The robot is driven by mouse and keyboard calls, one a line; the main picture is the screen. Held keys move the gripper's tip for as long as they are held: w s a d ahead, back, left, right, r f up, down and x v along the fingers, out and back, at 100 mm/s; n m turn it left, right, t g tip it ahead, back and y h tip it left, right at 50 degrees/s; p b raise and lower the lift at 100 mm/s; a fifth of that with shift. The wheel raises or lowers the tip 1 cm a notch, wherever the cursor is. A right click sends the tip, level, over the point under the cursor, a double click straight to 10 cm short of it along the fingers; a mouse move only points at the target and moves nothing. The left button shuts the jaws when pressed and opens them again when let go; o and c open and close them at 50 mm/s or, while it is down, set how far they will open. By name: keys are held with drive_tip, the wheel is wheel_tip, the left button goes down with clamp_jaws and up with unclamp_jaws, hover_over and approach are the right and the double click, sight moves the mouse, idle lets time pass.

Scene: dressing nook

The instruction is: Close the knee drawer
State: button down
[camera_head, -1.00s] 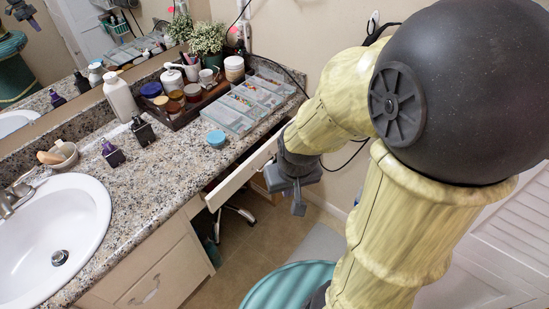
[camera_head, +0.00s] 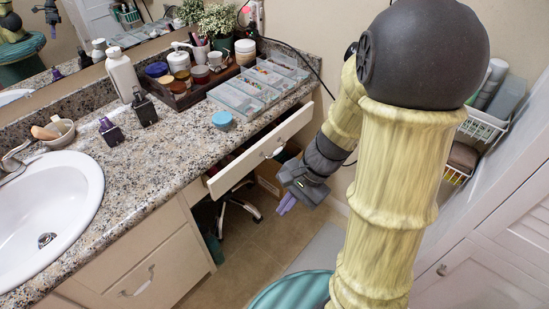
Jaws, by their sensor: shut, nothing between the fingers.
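The knee drawer (camera_head: 246,164) is under the granite counter, right of the sink cabinet. It is pulled out, with a dark gap showing between its white front and the counter edge. A metal handle (camera_head: 274,152) is on its front. My gripper (camera_head: 287,205) is in front of the drawer and a little below its handle, on the room side. Its purple fingers are shut with nothing between them and point down. I see space between the fingers and the drawer front; whether the gripper body touches the drawer I cannot tell.
The counter (camera_head: 160,170) holds a sink (camera_head: 45,205), bottles, a dark tray of jars and a clear organizer (camera_head: 258,85). A chair base (camera_head: 238,208) and cardboard box stand under the drawer. A teal round seat (camera_head: 290,292) is below my arm. White louvred doors are at right.

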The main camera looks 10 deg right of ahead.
sight(268, 141)
drive_tip(key=w+f+m+t+y+b, duration=0.3)
drive_tip(key=w+f+m+y+b, duration=0.1)
drive_tip(key=w+f+m+b, duration=0.2)
drive_tip(key=w+d+f+m+t+b, duration=0.5)
drive_tip(key=w+d+m+t+b, duration=0.5)
drive_tip(key=w+d+m+t, duration=0.2)
drive_tip(key=shift+w+d+y+b, duration=0.35)
drive_tip(key=shift+w+d+y, duration=0.1)
drive_tip(key=shift+w, duration=0.35)
drive_tip(key=shift+f, duration=0.1)
drive_tip(key=b+x, duration=0.4)
drive_tip(key=x, duration=0.9)
drive_tip(key=shift+f, duration=0.1)
drive_tip(key=shift+w+a, duration=0.25)
drive_tip(key=shift+w, duration=0.25)
